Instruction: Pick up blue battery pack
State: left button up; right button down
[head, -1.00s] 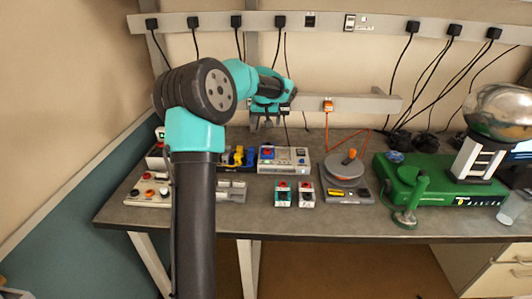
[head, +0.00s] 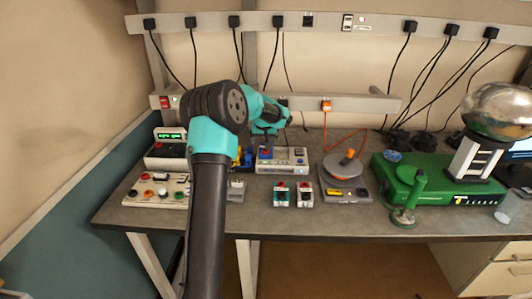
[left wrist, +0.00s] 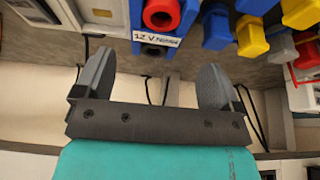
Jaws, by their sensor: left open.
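A block with a blue edge, a red and a black socket and a "12 V Nominal" label, apparently the blue battery pack (left wrist: 157,40), shows at the top of the left wrist view, beyond and between my fingertips. In the head view I cannot pick it out; my left arm covers much of that part of the bench. My left gripper (head: 268,131) is open and empty above the back of the bench, behind the grey-white meter box. Its two fingers (left wrist: 155,85) stand wide apart in the left wrist view. My right gripper is not in view.
Blue and yellow plugs (left wrist: 250,36) sit beside the labelled block. The meter box (head: 283,158), two small socket blocks (head: 293,195), a round grey device (head: 343,168) and a green machine (head: 440,180) stand to the right. A control panel (head: 157,190) is at left.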

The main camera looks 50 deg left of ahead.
pick_arm(q)
jog(key=shift+f, duration=0.1)
jog(key=shift+d+x, duration=0.2)
jog(key=shift+x, duration=2.45)
jog(key=shift+w, duration=0.15)
jog(key=c, duration=1.3)
jog(key=shift+r, duration=1.9)
jog(key=s+d, duration=0.3)
jog(key=d, duration=0.1)
jog(key=s+d+r, duration=0.1)
jog(key=s+d, duration=0.6)
jog(key=d, duration=0.1)
jog(key=shift+s+r, duration=0.15)
jog(key=shift+s, duration=0.1)
